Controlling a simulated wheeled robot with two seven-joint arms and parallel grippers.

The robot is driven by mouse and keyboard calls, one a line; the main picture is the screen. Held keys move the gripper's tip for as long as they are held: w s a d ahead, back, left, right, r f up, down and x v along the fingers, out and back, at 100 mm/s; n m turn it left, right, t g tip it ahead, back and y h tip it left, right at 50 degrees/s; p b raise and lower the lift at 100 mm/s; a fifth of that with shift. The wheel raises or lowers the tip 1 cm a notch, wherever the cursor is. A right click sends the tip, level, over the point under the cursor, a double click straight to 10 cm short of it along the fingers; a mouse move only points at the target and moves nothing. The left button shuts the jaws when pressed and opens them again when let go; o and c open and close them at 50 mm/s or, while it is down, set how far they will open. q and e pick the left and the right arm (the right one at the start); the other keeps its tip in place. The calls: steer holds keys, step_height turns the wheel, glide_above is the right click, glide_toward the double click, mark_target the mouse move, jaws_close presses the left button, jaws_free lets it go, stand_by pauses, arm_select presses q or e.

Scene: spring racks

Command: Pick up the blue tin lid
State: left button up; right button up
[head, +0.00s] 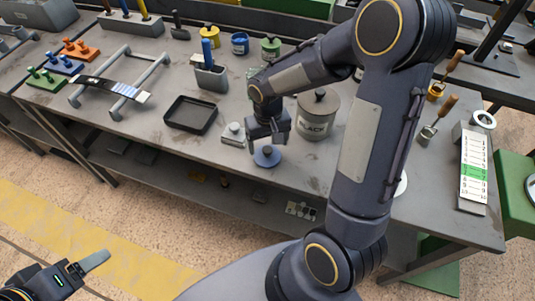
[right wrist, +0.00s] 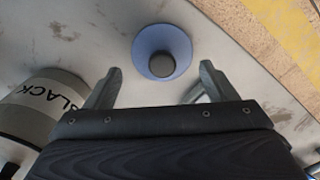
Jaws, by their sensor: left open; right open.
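The blue tin lid (head: 267,156) is a small round disc with a dark knob. It lies near the front edge of the grey workbench (head: 120,110). In the right wrist view the lid (right wrist: 162,52) lies just beyond my fingertips, roughly midway between them. My right gripper (head: 268,138) is open and empty, pointing down above the lid; its spread fingers (right wrist: 160,82) show in the right wrist view. My left gripper (head: 85,268) is at the lower left, off the bench over the floor, open with nothing visible in it.
A tin marked BLACK (head: 318,115) stands close to the right of my right gripper. A grey block with a knob (head: 234,133) sits left of the lid, and a black tray (head: 190,114) further left. A white scale board (head: 473,170) is at the right end.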

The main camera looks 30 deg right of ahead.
mark_target(268, 150)
steer(key=f, duration=0.4)
steer(key=shift+s+a+f+p, duration=0.15)
steer(key=shift+s+f+p, duration=0.05)
steer(key=shift+p, duration=0.1)
steer(key=shift+c, duration=0.3)
steer(key=c, duration=0.6)
steer(key=shift+r, duration=0.15)
